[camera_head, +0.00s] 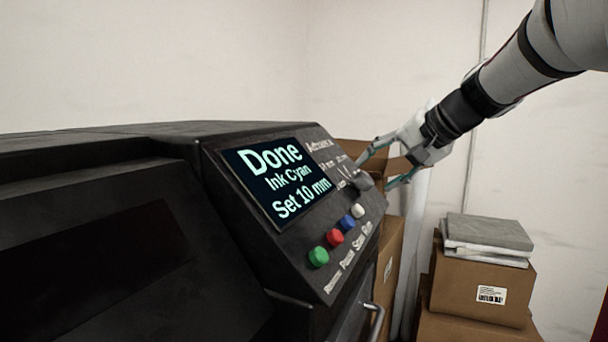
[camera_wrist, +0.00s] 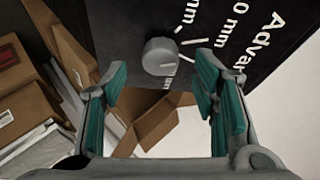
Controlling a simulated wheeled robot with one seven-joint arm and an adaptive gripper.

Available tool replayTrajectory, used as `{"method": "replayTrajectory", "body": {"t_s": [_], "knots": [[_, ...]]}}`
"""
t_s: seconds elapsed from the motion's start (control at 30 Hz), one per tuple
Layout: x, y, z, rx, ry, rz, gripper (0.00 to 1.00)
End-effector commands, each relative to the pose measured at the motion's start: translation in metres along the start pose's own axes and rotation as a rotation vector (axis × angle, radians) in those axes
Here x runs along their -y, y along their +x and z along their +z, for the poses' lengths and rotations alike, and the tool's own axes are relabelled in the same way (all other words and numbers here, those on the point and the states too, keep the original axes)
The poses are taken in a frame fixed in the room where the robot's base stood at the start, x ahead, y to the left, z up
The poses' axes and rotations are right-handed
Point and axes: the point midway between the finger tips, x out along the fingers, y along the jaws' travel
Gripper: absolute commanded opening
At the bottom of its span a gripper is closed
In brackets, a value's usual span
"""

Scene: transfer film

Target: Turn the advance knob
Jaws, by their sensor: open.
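The advance knob (camera_wrist: 160,57) is a round grey dial with a pale pointer line, on the dark panel (camera_wrist: 120,20) among printed mm marks. It also shows in the head view (camera_head: 363,183), close to my gripper. My gripper (camera_wrist: 165,85) is open, with teal-lined fingers on either side of the knob's line in the wrist view. The fingers look apart from the knob; the exact gap is hard to tell. In the head view my gripper (camera_head: 378,168) is at the panel's right end. The screen (camera_head: 278,181) reads Done, Ink Cyan, Set 10 mm.
White (camera_head: 358,211), blue (camera_head: 347,222), red (camera_head: 334,237) and green (camera_head: 318,257) buttons line the panel below the screen. A metal handle (camera_head: 376,318) sticks out from the machine's front. Cardboard boxes (camera_head: 480,285) with grey slabs (camera_head: 487,234) on top stand at the right.

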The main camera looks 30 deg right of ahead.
Motion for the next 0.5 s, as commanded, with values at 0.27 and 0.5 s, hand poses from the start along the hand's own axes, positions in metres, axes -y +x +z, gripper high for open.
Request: {"method": "replayTrajectory", "body": {"t_s": [0.27,0.5], "knots": [[0.001,-0.057,0.000,-0.002,-0.002,0.000,0.54],[0.000,-0.082,0.000,0.001,-0.002,0.000,0.54]]}}
